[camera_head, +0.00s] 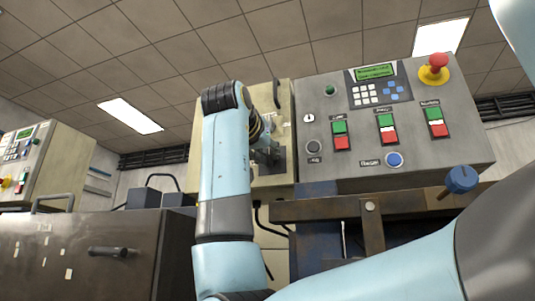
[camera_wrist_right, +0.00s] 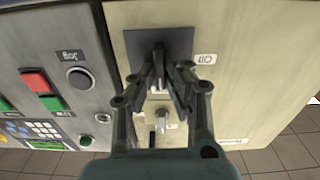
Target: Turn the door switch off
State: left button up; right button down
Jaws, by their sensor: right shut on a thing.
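The door switch sits on a dark plate (camera_wrist_right: 180,40) on the beige cabinet panel (camera_wrist_right: 245,50); the plate also shows in the head view (camera_head: 274,163). My right gripper (camera_wrist_right: 160,72) reaches onto this plate and is shut on the switch's handle. The fingers hide most of the handle, so its exact position cannot be made out. In the head view the right gripper (camera_head: 270,152) is partly hidden behind my own blue arm. My left gripper is not in view.
A grey control panel (camera_head: 325,100) with several buttons, a keypad and a red emergency knob (camera_head: 438,62) stands right of the beige panel. A small knob (camera_wrist_right: 163,118) shows between my fingers in the wrist view. A dark metal cabinet (camera_head: 80,245) stands at the left.

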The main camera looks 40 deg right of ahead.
jog(key=shift+n, duration=0.4)
jog(key=n+p, duration=0.3)
jog(key=n, duration=0.1)
jog(key=shift+w+r, duration=0.1)
jog(key=n+p, duration=0.4)
jog(key=n, duration=0.1)
jog(key=shift+a+n, duration=0.1)
jog(key=shift+n, duration=0.3)
jog(key=shift+w+f+n+p, duration=0.1)
jog(key=shift+f+n+p, duration=0.05)
jog(key=shift+n+p, duration=1.75)
jog(key=shift+f+n+p, duration=0.15)
jog(key=shift+n+p, duration=1.7)
jog(key=shift+n, duration=0.05)
jog(key=shift+f, duration=0.1)
jog(key=c, duration=1.4)
grip_release()
